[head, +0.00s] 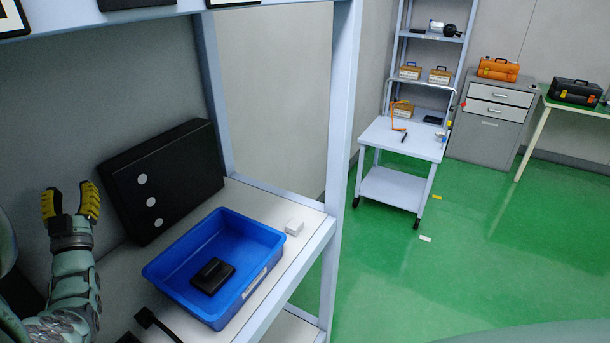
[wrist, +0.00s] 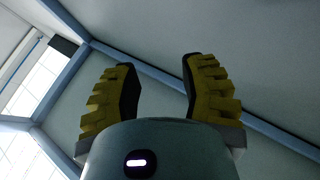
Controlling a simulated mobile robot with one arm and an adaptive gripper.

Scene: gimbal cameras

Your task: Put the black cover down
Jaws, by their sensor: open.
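A large black panel (head: 188,172) with three pale round spots, which looks like the black cover, stands tilted on the shelf against the back wall in the head view. My gripper (head: 70,200) is to its left, raised with the fingers pointing up. The fingers are apart and nothing is between them. The wrist view also shows my gripper (wrist: 158,75) open and empty, facing the wall and shelf frame; the panel is not seen there. A smaller black object (head: 213,275) lies inside the blue tray (head: 262,232).
The white shelf top (head: 315,217) holds a small white box (head: 294,228) beside the tray. A shelf post (head: 343,120) rises at its right end. A dark cable-like item (head: 150,319) lies in front. A cart (head: 405,137), cabinet (head: 490,130) and open green floor (head: 480,240) are beyond.

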